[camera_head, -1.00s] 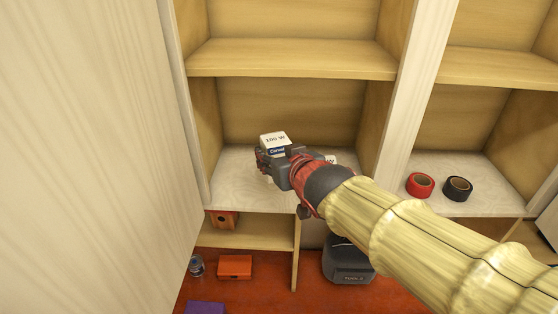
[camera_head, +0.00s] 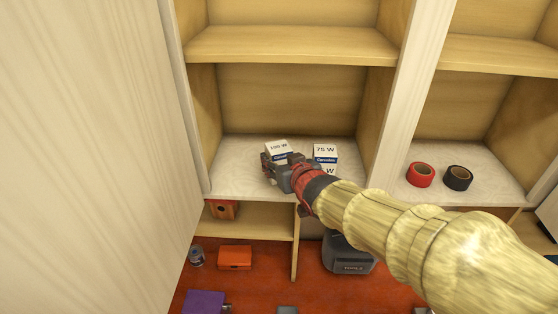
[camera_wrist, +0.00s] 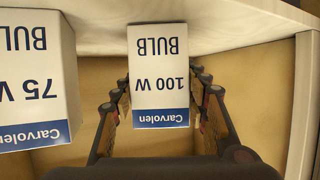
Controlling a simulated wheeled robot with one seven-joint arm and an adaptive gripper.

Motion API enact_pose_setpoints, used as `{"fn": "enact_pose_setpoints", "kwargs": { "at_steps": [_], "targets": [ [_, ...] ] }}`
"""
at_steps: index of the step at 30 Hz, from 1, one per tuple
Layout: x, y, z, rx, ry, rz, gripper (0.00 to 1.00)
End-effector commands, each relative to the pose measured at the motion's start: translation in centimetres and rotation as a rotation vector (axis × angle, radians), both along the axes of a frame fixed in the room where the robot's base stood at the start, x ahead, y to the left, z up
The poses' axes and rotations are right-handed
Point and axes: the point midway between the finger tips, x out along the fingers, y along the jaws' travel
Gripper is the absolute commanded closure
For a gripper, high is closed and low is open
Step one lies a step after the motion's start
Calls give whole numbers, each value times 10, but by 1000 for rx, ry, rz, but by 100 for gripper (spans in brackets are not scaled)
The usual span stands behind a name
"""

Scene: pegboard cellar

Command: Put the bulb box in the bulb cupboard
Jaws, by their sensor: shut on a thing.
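The bulb box (camera_head: 279,152) is white with a blue band and reads 100 W. It also shows in the wrist view (camera_wrist: 160,75), between the two fingers. My gripper (camera_head: 279,165) is shut on it, just inside the left part of the cupboard's lower compartment. The fingers also show in the wrist view (camera_wrist: 160,100). The cupboard (camera_head: 235,178) has a pale shelf floor and a higher wooden shelf. I cannot tell whether the held box touches the floor. A similar box reading 75 W (camera_head: 325,153) stands in the same compartment, right of my gripper; it also shows in the wrist view (camera_wrist: 35,80).
A pale open door panel (camera_head: 90,150) fills the left side. A pale upright divider (camera_head: 405,100) separates the right compartment, where red tape (camera_head: 420,175) and black tape (camera_head: 459,179) lie. An orange box (camera_head: 235,257), a can (camera_head: 196,257) and a grey tool case (camera_head: 345,254) are below.

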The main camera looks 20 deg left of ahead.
Motion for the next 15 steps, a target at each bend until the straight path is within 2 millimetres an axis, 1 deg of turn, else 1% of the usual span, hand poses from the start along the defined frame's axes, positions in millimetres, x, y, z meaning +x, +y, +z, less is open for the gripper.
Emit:
{"fn": "enact_pose_setpoints", "kwargs": {
  "at_steps": [5,6,15],
  "targets": [
    [0,0,-4,0,0,0,81],
    [0,0,-4,-1,1,0,54],
    [0,0,-3,-1,1,0,37]
  ]
}}
